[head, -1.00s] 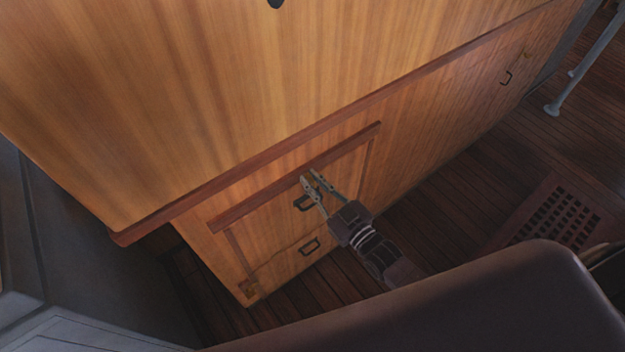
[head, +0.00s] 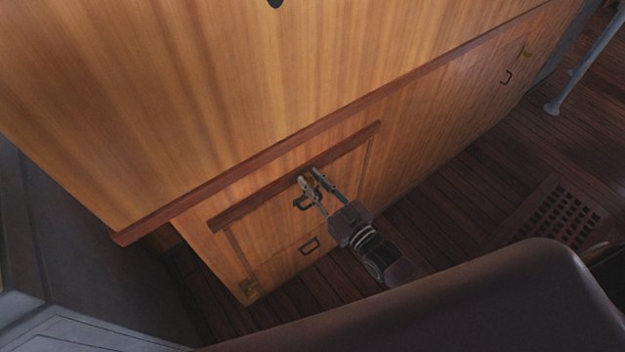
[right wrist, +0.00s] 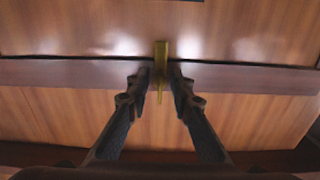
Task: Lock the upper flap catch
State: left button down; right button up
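A small brass catch (right wrist: 160,68) stands upright across the dark wooden rail in the right wrist view. It also shows in the head view (head: 310,179), at the rail above a wooden flap (head: 270,226). My right gripper (right wrist: 160,76) is open, with one fingertip on each side of the catch. Narrow gaps seem to show between the catch and both fingertips. In the head view the right gripper (head: 310,178) reaches up from the lower right and partly covers the flap's upper black handle (head: 302,203). My left gripper is not in view.
A lower black handle (head: 310,245) and another brass fitting (head: 251,289) are on the cabinet front. A projecting edge (head: 330,116) runs above the rail. A dark rounded surface (head: 470,305) fills the lower right. A floor grating (head: 562,212) lies at right.

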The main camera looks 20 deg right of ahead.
jog(key=shift+r, duration=0.1)
jog(key=v, duration=1.2)
jog(key=s+d+f+g+h, duration=0.2)
jog(key=s+f+g, duration=0.1)
jog(key=f, duration=0.6)
jog(key=s+d+f+m+g+h, duration=0.1)
jog(key=s+f+g, duration=0.15)
jog(key=f, duration=0.65)
jog(key=s+d+f+g+h, duration=0.2)
jog(key=s+f, duration=0.2)
jog(key=f, duration=0.6)
jog(key=s+f+g, duration=0.4)
jog(key=s+f, duration=0.3)
jog(key=s, duration=0.4)
jog(key=s+f+g+h, duration=0.1)
jog(key=s+f+g, duration=0.3)
jog(key=s+f, duration=0.3)
jog(key=s, duration=0.5)
jog(key=shift+s+a+f, duration=0.15)
jog(key=shift+a+f, duration=0.05)
jog(key=shift+f, duration=0.15)
jog(key=shift+g, duration=0.25)
